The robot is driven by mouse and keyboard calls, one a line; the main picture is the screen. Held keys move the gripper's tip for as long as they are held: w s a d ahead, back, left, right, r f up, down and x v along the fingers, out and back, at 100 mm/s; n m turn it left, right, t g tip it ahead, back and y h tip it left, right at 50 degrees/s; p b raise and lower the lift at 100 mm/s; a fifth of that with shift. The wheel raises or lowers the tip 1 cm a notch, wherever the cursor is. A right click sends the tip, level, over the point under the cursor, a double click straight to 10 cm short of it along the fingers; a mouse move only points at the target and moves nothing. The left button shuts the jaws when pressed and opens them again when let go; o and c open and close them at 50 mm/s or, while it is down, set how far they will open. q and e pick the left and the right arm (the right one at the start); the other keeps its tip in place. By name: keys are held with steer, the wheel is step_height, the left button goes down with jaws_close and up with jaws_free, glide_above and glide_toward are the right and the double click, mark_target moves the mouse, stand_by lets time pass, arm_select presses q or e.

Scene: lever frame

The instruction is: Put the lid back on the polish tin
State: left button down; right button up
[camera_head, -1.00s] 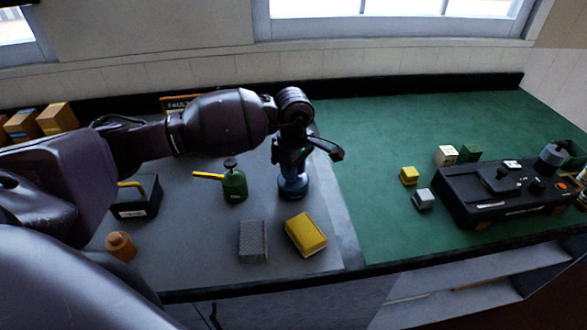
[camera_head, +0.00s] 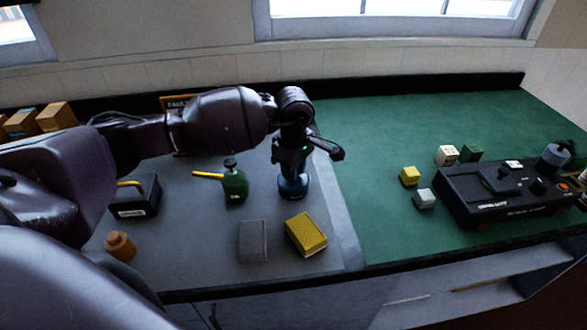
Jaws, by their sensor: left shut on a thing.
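The blue polish tin (camera_head: 293,191) stands on the grey mat near the middle of the bench. My left gripper (camera_head: 292,172) points straight down over it, with its fingers at the tin's top. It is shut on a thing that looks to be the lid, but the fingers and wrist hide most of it. I cannot tell whether the lid touches the tin's rim or is a little above it. My right gripper is not in view.
A green oil can (camera_head: 235,184) with a yellow spout stands left of the tin. A yellow block (camera_head: 305,235) and a grey block (camera_head: 253,241) lie in front. A black box (camera_head: 500,198) stands on the right. The green mat (camera_head: 370,140) is clear just right of the tin.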

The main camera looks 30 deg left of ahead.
arm_select(q)
steer(key=c, duration=1.2)
jaws_free()
steer(key=shift+o, duration=1.4)
steer(key=o, duration=0.5)
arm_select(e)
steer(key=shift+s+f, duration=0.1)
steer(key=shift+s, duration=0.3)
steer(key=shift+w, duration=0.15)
